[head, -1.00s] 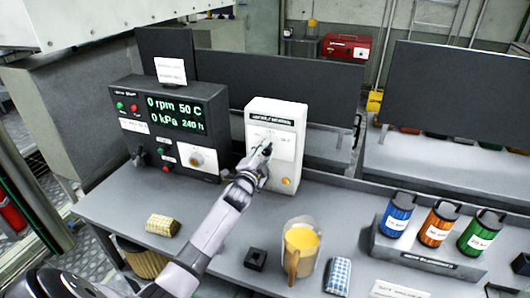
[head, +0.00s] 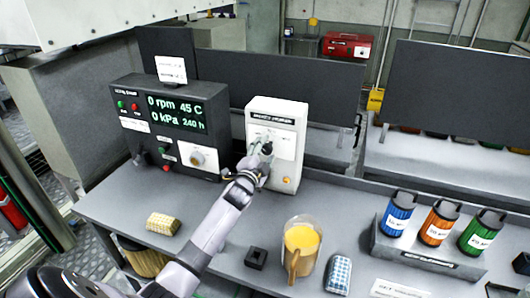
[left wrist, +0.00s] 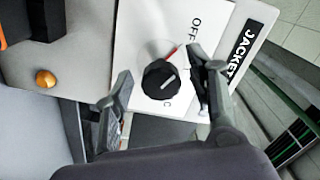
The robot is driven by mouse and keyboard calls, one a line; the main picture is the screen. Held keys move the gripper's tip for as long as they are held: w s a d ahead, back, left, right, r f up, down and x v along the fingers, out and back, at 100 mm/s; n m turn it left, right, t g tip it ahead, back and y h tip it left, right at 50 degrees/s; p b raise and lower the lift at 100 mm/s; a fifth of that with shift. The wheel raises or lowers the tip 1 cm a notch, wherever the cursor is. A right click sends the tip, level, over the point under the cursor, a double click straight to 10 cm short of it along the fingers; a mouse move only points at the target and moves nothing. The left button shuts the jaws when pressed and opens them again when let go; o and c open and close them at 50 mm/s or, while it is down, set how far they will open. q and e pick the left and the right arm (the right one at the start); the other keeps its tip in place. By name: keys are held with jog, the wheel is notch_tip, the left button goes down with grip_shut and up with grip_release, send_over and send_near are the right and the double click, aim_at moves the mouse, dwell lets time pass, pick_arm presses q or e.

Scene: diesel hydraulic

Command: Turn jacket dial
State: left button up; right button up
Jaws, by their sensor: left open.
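The jacket dial (left wrist: 160,80) is a round black knob with a white pointer line, on a white panel (left wrist: 140,30) marked OFF and JACKET. Its line slants toward the upper right, and a red mark (left wrist: 170,52) is printed near OFF. My left gripper (left wrist: 160,95) is open, one finger on each side of the dial, with gaps visible between the fingers and the knob. In the head view, my left gripper (head: 260,157) is at the front of the white box (head: 259,105) on the bench, and the dial is largely covered. My right gripper is not in view.
A black control box (head: 125,95) reading 0 rpm, 45 C, 0 kPa and 240 h stands left of the white box.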

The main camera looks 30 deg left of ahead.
pick_arm(q)
jog(key=shift+s, duration=0.1)
jog(key=v, duration=1.1)
jog(key=shift+s, duration=0.4)
